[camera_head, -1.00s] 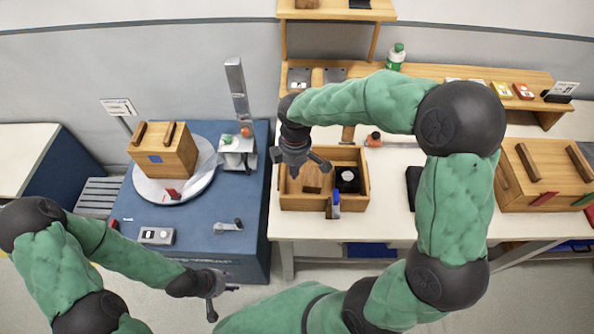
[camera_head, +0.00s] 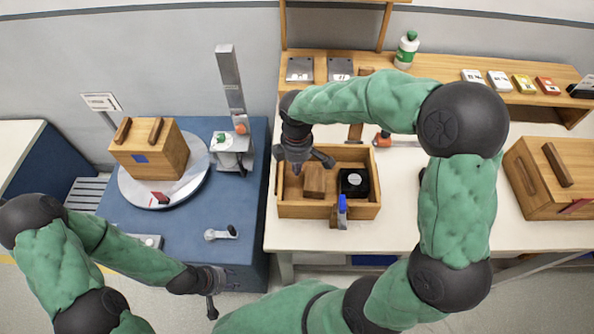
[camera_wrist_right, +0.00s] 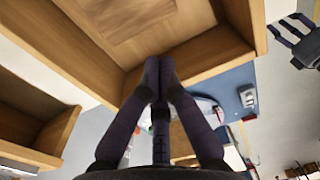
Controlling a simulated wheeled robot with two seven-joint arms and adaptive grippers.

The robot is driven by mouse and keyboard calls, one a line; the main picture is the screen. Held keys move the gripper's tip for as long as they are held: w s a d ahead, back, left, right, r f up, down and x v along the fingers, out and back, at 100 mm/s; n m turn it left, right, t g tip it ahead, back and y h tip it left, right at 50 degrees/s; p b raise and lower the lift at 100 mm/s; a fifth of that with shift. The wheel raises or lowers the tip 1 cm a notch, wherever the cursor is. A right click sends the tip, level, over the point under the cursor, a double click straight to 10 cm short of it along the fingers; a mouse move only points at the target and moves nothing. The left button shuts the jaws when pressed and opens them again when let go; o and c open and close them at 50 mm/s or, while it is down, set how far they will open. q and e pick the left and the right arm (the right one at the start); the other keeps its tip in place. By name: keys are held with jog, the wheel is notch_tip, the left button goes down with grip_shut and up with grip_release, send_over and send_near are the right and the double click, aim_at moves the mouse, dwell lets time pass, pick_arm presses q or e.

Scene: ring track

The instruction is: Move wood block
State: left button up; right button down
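A small brown wood block (camera_head: 314,180) stands in the open wooden tray (camera_head: 327,211) on the white table, left of a black box with a white round mark (camera_head: 354,183). My right gripper (camera_head: 297,168) is over the left part of the tray, beside the block and apart from it as far as I can tell. In the right wrist view its fingertips (camera_wrist_right: 160,68) meet with nothing visible between them, and a wooden face, probably the block (camera_wrist_right: 138,20), lies beyond them. My left gripper (camera_head: 219,283) hangs low near the blue table's front; its fingers are too small to read.
A blue-capped marker (camera_head: 342,210) stands at the tray's front wall. A wooden box (camera_head: 150,155) sits on a round white turntable (camera_head: 135,196) at left. Another wooden box (camera_head: 548,180) stands at right. A shelf (camera_head: 440,85) with cards and a bottle (camera_head: 406,50) runs behind.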

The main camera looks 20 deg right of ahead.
aim_at(312, 180)
notch_tip(312, 180, down, 8)
jog(key=b, duration=0.2)
jog(key=shift+f+b, duration=0.25)
jog(key=shift+b, duration=0.1)
pick_arm(q)
notch_tip(312, 180, down, 3)
pick_arm(e)
jog(key=d, duration=0.1)
jog(key=s+d+p, duration=0.1)
jog(key=d+p, duration=0.1)
jog(key=shift+s+d+r, duration=0.15)
jog(key=shift+s+d, duration=0.25)
pick_arm(q)
notch_tip(312, 180, up, 2)
pick_arm(e)
jog(key=shift+s+d, duration=0.1)
jog(key=shift+d, duration=0.1)
pick_arm(q)
jog(key=shift+r, duration=0.1)
